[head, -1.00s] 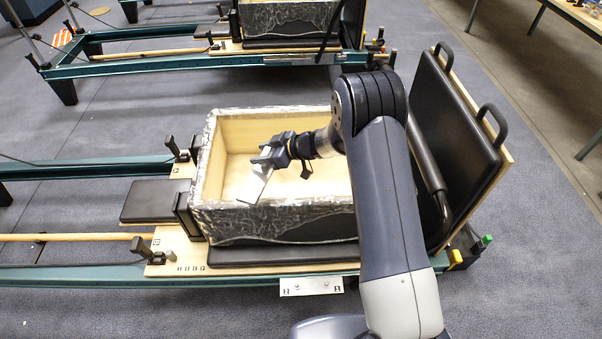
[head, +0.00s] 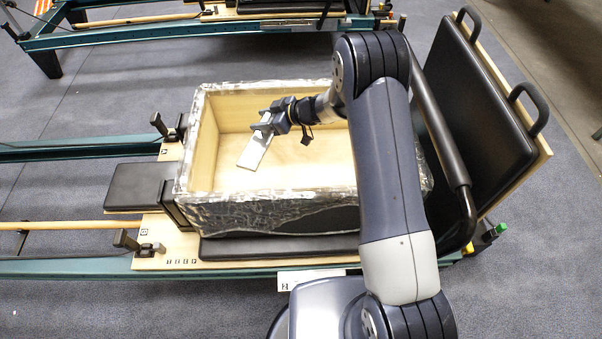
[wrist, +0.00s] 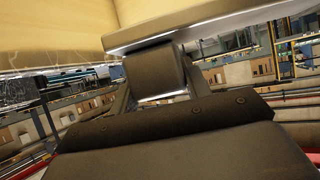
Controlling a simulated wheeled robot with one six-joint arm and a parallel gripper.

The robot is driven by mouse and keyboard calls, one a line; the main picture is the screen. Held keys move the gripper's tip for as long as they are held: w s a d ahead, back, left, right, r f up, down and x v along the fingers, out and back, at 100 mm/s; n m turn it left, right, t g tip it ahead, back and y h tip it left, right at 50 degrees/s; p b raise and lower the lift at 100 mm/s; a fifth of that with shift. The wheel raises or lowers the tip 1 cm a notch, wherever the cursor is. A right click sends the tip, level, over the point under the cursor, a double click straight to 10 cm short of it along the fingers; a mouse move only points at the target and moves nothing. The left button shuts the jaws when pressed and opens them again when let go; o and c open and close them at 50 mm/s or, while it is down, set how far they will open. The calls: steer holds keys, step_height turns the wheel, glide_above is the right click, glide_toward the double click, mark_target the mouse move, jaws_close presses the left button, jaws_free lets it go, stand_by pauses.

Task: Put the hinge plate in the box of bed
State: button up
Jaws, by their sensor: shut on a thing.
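The box (head: 270,215) is an open wooden box wrapped in shiny clear film, standing on the carriage of the near reformer. The hinge plate (head: 254,152) is a flat, pale metal strip. My gripper (head: 268,128) is shut on one end of the plate and holds it tilted over the box's opening, its free end pointing down and left. I cannot tell whether that end touches the box floor. In the wrist view the gripper (wrist: 157,70) fills the middle, and a pale edge that looks like the plate (wrist: 180,28) shows just beyond it.
The reformer's black padded board (head: 465,120) with handles stands upright right of the box. A black headrest pad (head: 140,186) lies to the left. Another reformer (head: 200,25) stands behind. Grey carpet (head: 80,105) is clear between them.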

step_height(320, 180, down, 26)
steer(key=b, duration=1.8)
steer(key=shift+w, duration=0.15)
steer(key=shift+f, duration=0.2)
steer(key=o, duration=1.2)
steer(key=shift+r, duration=0.25)
steer(key=p+v, duration=0.2)
steer(key=v, duration=1)
steer(key=shift+f, duration=0.1)
